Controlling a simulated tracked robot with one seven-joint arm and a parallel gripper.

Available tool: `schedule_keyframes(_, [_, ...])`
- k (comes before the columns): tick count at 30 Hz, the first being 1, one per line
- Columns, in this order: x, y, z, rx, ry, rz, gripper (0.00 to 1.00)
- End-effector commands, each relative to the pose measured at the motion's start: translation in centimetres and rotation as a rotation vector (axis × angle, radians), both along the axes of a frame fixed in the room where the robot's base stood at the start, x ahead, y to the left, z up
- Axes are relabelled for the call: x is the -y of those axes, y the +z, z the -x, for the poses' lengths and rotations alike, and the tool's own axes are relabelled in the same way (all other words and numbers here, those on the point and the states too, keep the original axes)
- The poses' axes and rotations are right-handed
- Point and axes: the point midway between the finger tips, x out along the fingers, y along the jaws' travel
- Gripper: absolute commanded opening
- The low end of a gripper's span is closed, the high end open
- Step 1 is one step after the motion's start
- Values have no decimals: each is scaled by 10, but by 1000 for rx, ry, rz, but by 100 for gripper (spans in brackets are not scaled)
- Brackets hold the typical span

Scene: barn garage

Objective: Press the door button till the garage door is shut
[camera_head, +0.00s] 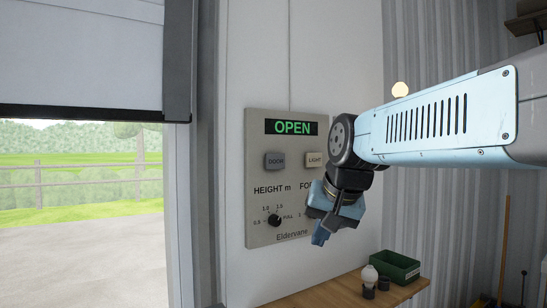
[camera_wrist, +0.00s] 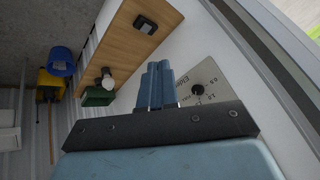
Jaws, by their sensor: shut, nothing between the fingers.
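The control panel (camera_head: 256,215) is on the white wall right of the door opening. Its display (camera_head: 290,127) reads OPEN in green. The grey DOOR button (camera_head: 275,160) is at upper left, with a light LIGHT button (camera_head: 314,159) to its right. Below is a HEIGHT m dial (camera_head: 275,220); a second dial is mostly hidden behind my arm. The garage door (camera_head: 80,60) hangs partway down, its lower edge high above the ground. My gripper (camera_head: 319,236) is shut and empty, in front of the panel's lower right, pointing down. It also shows in the wrist view (camera_wrist: 157,85).
A wooden bench (camera_head: 335,293) below the panel holds a green bin (camera_head: 398,266), a white bulb (camera_head: 369,274) and small dark items. The wrist view also shows a blue bucket (camera_wrist: 61,62) and something yellow (camera_wrist: 50,84). The wall left of the DOOR button is clear.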

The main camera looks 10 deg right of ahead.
Motion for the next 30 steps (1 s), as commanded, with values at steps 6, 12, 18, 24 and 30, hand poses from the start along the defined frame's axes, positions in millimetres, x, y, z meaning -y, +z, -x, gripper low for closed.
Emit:
schedule_keyframes(6, [14, 103, -92, 48, -319, -312, 0])
schedule_keyframes(12, [28, 172, -153, 71, -529, -555, 0])
schedule_keyframes(18, [37, 203, -181, 76, -624, -679, 0])
schedule_keyframes(24, [38, 209, -186, 76, -640, -703, 0])
schedule_keyframes(30, [37, 208, -186, 75, -639, -701, 0])
